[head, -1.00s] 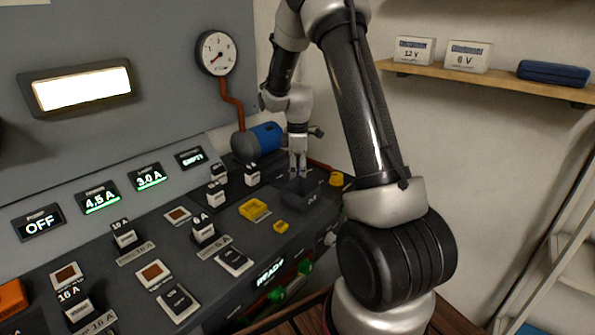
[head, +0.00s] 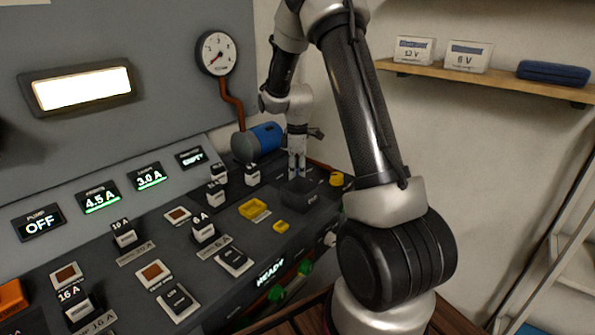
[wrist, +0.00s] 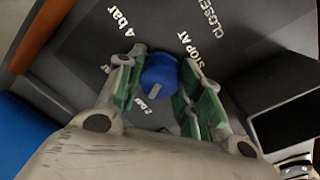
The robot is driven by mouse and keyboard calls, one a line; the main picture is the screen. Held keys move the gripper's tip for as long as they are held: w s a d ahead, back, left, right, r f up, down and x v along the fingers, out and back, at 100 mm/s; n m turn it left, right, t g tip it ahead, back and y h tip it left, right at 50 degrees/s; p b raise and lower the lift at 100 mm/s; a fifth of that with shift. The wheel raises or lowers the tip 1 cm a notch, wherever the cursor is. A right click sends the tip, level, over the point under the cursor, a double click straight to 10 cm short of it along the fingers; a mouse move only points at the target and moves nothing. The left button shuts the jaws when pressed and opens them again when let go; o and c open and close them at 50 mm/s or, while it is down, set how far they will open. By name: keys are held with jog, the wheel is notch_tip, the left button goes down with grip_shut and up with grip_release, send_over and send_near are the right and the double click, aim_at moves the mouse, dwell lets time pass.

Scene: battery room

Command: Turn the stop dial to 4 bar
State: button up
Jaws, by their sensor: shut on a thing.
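The stop dial (wrist: 160,76) is a round blue knob with a short pale grey mark, seen in the wrist view on a dark panel (wrist: 95,75). My gripper (wrist: 160,86) is shut on the dial, with a green-padded finger at its left and right sides. Printed words "4 bar" stand to the upper left of the dial, "STOP AT" above right and "CLOSED" farther right. A small label below the dial is partly hidden, and the mark lies near it. In the head view my gripper (head: 297,178) is low over the panel's far right part; the dial cannot be made out there.
A blue cylinder (head: 266,137) lies just left of my gripper. A round gauge (head: 216,53) with a copper pipe (head: 232,98) is on the wall. A yellow knob (head: 337,179) stands to the right. Several switches and fuses fill the panel's left part.

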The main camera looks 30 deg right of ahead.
jog(key=m, duration=0.5)
jog(key=shift+m, duration=0.3)
jog(key=m, duration=1.1)
jog(key=shift+m+g, duration=0.3)
jog(key=shift+m, duration=0.1)
jog(key=m, duration=0.5)
jog(key=shift+w+m, duration=0.1)
jog(key=shift+m, duration=0.2)
jog(key=shift+a, duration=0.1)
jog(key=o, duration=1)
jog(key=shift+o, duration=0.2)
notch_tip(320, 180, up, 12)
